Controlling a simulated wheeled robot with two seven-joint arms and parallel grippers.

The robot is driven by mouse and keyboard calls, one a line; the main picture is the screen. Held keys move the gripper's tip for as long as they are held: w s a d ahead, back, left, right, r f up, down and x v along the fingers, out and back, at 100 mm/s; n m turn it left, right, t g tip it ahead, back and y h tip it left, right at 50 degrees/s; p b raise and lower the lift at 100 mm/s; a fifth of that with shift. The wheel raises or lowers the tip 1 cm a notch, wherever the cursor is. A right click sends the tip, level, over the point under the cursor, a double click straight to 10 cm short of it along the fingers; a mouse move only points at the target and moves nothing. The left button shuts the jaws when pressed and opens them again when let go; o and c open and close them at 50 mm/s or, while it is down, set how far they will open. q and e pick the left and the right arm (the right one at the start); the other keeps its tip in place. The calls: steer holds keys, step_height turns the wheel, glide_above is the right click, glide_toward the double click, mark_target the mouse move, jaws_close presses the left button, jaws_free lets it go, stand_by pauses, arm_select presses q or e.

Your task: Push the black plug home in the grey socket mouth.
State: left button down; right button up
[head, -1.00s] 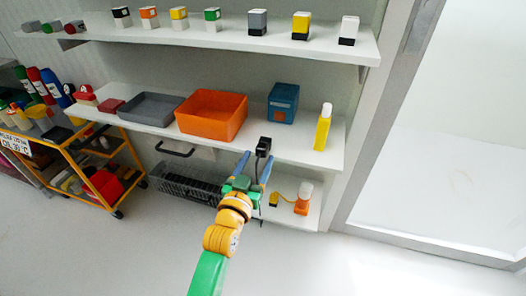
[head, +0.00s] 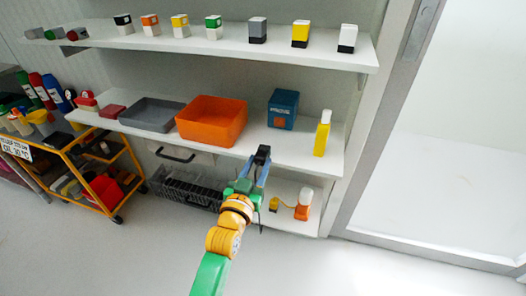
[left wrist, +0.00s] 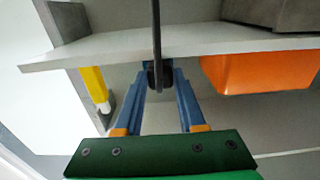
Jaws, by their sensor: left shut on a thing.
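My left gripper (head: 255,172) is shut on the black plug (head: 263,153), which sticks up between its blue fingertips in front of the middle shelf's front edge. In the left wrist view my left gripper (left wrist: 158,85) has the dark plug (left wrist: 158,76) between its fingers, and a black cable runs from it to the top of the picture. The plug is apart from the orange bin and the blue box. I cannot pick out the grey socket mouth in either view. My right gripper is not in view.
The middle shelf (head: 300,158) holds an orange bin (head: 212,120), a grey tray (head: 150,113), a blue box (head: 283,108) and a yellow bottle (head: 322,133). Several small blocks stand on the upper shelf (head: 190,45). An orange-and-white pump-like item (head: 303,204) stands below. A yellow cart (head: 100,170) is at left.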

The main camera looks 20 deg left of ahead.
mark_target(259, 162)
arm_select(q)
steer(key=shift+s+a+p, duration=0.1)
steer(key=shift+s+p, duration=0.95)
steer(key=shift+s, duration=1)
